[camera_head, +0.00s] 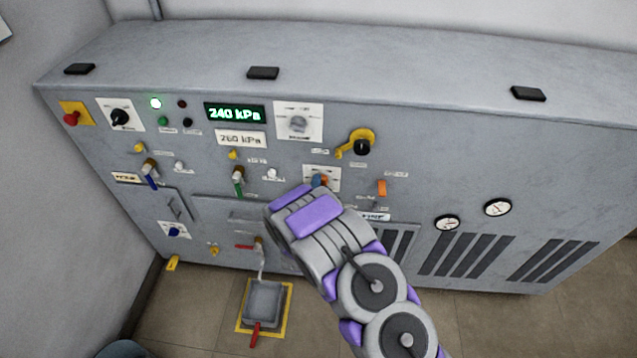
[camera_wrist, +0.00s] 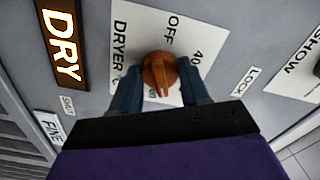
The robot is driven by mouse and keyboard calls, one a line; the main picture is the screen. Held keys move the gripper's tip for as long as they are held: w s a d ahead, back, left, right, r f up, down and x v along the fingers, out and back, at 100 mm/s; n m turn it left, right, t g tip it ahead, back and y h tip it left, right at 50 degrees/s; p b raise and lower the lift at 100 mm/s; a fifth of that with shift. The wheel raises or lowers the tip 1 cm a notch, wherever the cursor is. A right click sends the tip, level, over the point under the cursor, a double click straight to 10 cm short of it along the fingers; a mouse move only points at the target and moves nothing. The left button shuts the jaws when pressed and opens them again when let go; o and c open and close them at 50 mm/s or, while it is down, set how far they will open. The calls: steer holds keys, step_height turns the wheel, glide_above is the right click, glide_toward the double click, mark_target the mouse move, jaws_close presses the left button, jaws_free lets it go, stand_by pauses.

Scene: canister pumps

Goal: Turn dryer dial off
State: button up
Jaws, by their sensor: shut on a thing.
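The dryer dial (camera_wrist: 160,72) is an orange-brown round knob on a white plate (camera_wrist: 138,27) marked DRYER, OFF and 40. In the wrist view the fingers of my gripper (camera_wrist: 160,88) stand on either side of the dial and are shut on it. The dial's raised ridge points down in that view, on the side away from the word OFF. In the head view the dial's white plate (camera_head: 333,184) shows just past my gripper (camera_head: 318,183), which hides much of the dial.
A lit DRY sign (camera_wrist: 61,42) and a LOCK label (camera_wrist: 245,82) flank the plate. In the head view a yellow handle (camera_head: 356,145) is above right and an orange tab (camera_head: 382,187) to the right. A green display (camera_head: 235,113) reads 240 kPa. A tray (camera_head: 264,302) lies on the floor.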

steer(key=shift+n+p, duration=2.45)
steer(key=shift+n, duration=13.05)
